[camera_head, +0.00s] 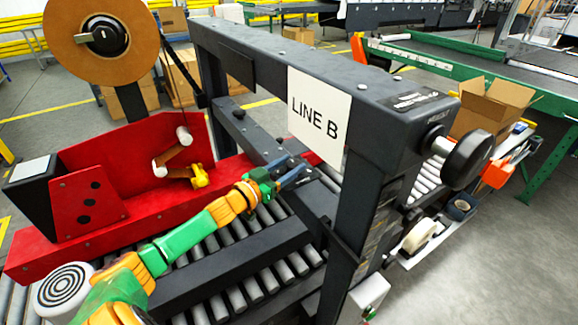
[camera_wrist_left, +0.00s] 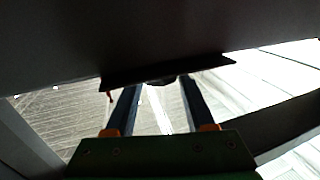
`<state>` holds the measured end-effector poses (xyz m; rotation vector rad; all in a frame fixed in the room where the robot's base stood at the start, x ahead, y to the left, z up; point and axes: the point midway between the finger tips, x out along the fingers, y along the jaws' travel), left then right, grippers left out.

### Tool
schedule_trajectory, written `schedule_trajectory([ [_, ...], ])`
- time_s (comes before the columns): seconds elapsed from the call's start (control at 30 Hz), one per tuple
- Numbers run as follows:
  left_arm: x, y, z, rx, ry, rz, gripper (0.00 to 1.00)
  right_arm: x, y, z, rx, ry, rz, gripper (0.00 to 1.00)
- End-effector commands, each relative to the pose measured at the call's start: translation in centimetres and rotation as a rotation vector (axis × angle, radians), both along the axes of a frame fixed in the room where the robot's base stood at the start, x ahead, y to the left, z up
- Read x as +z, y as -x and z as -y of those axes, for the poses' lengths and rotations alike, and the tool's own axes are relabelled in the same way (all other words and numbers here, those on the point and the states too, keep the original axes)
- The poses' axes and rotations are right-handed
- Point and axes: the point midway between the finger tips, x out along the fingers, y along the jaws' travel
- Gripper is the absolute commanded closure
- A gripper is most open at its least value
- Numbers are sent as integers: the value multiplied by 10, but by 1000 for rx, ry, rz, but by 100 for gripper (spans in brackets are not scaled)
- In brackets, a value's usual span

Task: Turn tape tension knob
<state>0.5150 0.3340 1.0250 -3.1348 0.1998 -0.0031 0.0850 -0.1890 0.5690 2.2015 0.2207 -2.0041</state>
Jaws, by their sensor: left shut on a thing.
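My left gripper (camera_head: 296,172) reaches in from the left over the rollers, with its blue-grey fingers at the dark crossbar behind the LINE B post. In the left wrist view, the two fingers (camera_wrist_left: 160,84) close on a dark, rounded, knob-like part (camera_wrist_left: 161,81) under a dark plate. Most of this part is hidden, and I cannot tell whether it is the tape tension knob. The red tape head (camera_head: 100,185) stands left of the gripper, with a yellow fitting (camera_head: 199,177) and a brown tape roll (camera_head: 60,50) above. My right gripper is not in view.
A dark frame with a LINE B sign (camera_head: 318,108) rises right beside the gripper. A large black knob (camera_head: 468,161) sticks out of its right end. Small black knobs (camera_head: 238,113) sit on the crossbar (camera_head: 250,135). Tape rolls (camera_head: 420,235) lie on a shelf at the right.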

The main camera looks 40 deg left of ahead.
Motion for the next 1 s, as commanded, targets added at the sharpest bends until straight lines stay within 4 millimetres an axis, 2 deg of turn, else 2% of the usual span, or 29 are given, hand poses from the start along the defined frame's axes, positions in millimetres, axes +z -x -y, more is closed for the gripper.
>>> schedule_trajectory([
  [0.37,0,0,0,-4,-1,1,100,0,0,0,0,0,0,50],
  [0.4,0,0,0,-4,-1,1,38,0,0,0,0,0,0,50],
  [0.5,0,0,0,-3,0,0,16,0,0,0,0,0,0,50],
  [0.83,-1,3,0,-3,1,-1,16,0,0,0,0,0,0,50],
  [1.0,-3,24,-3,-5,0,-5,16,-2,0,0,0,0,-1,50],
])
